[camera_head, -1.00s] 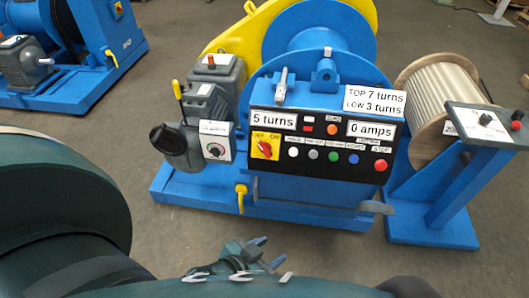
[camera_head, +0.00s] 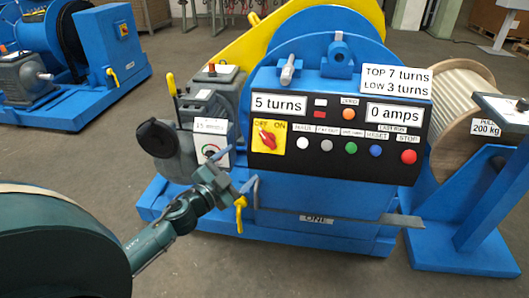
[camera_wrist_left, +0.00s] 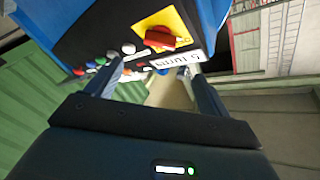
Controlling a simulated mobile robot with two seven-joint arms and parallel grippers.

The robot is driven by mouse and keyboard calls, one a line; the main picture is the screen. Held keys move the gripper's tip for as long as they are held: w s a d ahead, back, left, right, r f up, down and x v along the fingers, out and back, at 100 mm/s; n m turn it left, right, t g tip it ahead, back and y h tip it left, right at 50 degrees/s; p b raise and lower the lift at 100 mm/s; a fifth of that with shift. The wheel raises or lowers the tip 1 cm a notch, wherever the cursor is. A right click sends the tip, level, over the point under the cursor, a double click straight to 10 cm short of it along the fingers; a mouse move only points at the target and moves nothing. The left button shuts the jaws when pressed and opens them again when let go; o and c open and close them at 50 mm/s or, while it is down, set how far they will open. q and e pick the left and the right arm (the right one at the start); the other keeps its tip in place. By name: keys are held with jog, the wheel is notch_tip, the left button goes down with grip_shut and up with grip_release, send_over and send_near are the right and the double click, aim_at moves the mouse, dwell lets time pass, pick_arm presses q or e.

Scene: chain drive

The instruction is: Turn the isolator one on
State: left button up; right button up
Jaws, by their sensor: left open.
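The isolator is a red rotary handle (camera_head: 267,138) on a yellow plate marked OFF and ON, at the left end of the black control panel (camera_head: 340,130). Its handle looks slanted, upper end toward OFF. A label reading ONE (camera_head: 317,219) is low on this blue machine. My left gripper (camera_head: 247,190) is open and empty, below and left of the isolator, apart from it. In the left wrist view the red handle (camera_wrist_left: 160,39) is beyond and above the open fingers (camera_wrist_left: 155,70). My right gripper is out of view.
Several push buttons (camera_head: 350,148) line the panel right of the isolator. A grey motor with a black knob (camera_head: 155,138) stands left of the panel. Another blue machine (camera_head: 115,40) is at the back left.

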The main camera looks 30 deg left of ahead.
aim_at(266, 141)
pick_arm(q)
jog(key=w, duration=0.8)
jog(key=w+d+b, duration=0.1)
jog(key=w, duration=0.3)
jog(key=shift+w, duration=0.35)
jog(key=shift+c, duration=0.3)
jog(key=c, duration=0.9)
